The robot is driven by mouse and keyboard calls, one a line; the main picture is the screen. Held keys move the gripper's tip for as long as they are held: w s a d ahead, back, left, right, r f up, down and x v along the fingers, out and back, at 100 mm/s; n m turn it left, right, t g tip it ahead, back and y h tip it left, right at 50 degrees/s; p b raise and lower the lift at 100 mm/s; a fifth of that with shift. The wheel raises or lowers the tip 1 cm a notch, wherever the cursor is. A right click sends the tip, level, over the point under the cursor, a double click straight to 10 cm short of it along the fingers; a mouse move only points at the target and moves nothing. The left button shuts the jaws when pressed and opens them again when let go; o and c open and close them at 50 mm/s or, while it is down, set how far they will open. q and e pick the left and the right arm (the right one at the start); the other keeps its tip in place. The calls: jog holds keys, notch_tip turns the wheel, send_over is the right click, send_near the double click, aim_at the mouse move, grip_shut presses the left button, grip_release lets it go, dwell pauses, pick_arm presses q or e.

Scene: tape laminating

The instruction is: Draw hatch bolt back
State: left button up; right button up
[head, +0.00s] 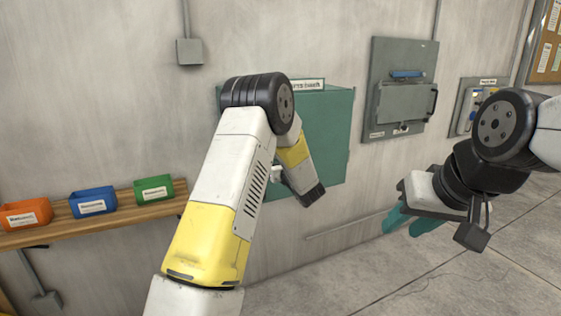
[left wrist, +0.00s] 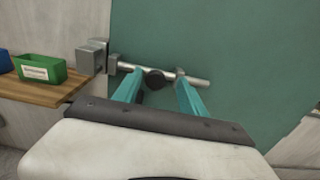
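The hatch bolt (left wrist: 195,81) is a thin metal rod with a round dark knob (left wrist: 154,79), lying across the teal hatch (left wrist: 240,50). Its left end reaches into a grey block (left wrist: 92,57) at the hatch's left edge. My left gripper (left wrist: 157,84) is open, with its teal fingers on either side of the knob. A gap shows between the knob and each finger; I cannot tell the depth. In the head view my left arm covers the bolt and the left fingers, in front of the hatch (head: 330,130). My right gripper (head: 411,222) is open and empty, right of the hatch.
A wooden shelf (head: 120,218) on the left holds an orange bin (head: 26,214), a blue bin (head: 92,201) and a green bin (head: 154,189). A grey wall panel (head: 405,103) with a blue handle is right of the hatch. The floor below is clear.

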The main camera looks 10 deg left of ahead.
pick_arm(q)
jog(key=v, duration=0.7)
jog(key=shift+s+d, duration=0.2)
jog(key=shift+s, duration=0.15)
jog(key=s+a+r+n+g, duration=0.2)
jog(key=s+a+n+g, duration=0.4)
jog(key=s, duration=0.4)
jog(key=s+a+r+n+g, duration=0.3)
jog(key=s+a+n+g, duration=0.2)
jog(key=s+a+n, duration=0.45)
jog(key=s+d+n+g+h, duration=0.1)
jog(key=s+d+n+h, duration=0.35)
jog(key=s, duration=0.65)
jog(key=s+d+r+n+t+h, duration=0.3)
jog(key=s+d+r+n+h, duration=0.1)
jog(key=s+d+n+h, duration=0.3)
jog(key=s+d+n, duration=0.1)
jog(key=d, duration=0.1)
jog(key=shift+d+n+h, duration=0.3)
jog(key=shift+d+h, duration=0.05)
